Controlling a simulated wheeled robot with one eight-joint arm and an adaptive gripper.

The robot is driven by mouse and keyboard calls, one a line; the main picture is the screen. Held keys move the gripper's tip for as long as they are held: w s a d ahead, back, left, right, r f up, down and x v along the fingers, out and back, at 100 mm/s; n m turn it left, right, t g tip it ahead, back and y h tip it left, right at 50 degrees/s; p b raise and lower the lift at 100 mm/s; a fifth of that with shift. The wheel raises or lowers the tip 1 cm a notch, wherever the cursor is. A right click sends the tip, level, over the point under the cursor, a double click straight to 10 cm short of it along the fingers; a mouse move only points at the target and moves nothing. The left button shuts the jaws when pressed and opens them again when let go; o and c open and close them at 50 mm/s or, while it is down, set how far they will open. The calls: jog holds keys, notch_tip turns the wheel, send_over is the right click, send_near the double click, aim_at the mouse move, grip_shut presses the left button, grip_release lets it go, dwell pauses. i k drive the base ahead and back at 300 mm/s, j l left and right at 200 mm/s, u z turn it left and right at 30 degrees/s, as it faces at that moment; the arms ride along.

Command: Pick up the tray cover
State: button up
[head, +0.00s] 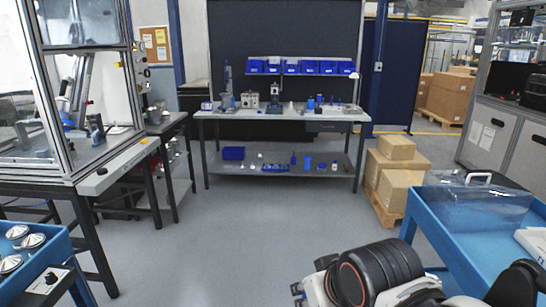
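A clear, see-through cover (468,206) with a pale handle (478,177) on top lies at the far-left end of the blue cart (425,243) on the right. It appears to be the tray cover. Its clear edges are hard to make out. Parts of my arm show at the bottom right, in front of the blue cart and nearer than the cover. No gripper fingers can be made out, and nothing of mine is seen touching the cover.
A white object (535,243) lies on the same cart at the right edge. Another blue cart (45,262) with metal domed parts stands at bottom left. Boxes on a pallet (392,215) stand behind the right cart. The middle floor is clear up to the back workbench (280,115).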

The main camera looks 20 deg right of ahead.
aim_at(464, 201)
jog(key=i+l+z, duration=0.15)
jog(key=i+z, duration=0.3)
jog(key=i, duration=0.55)
jog(key=i+j+z, duration=0.2)
jog(key=i+z, duration=0.25)
jog(key=i, duration=0.5)
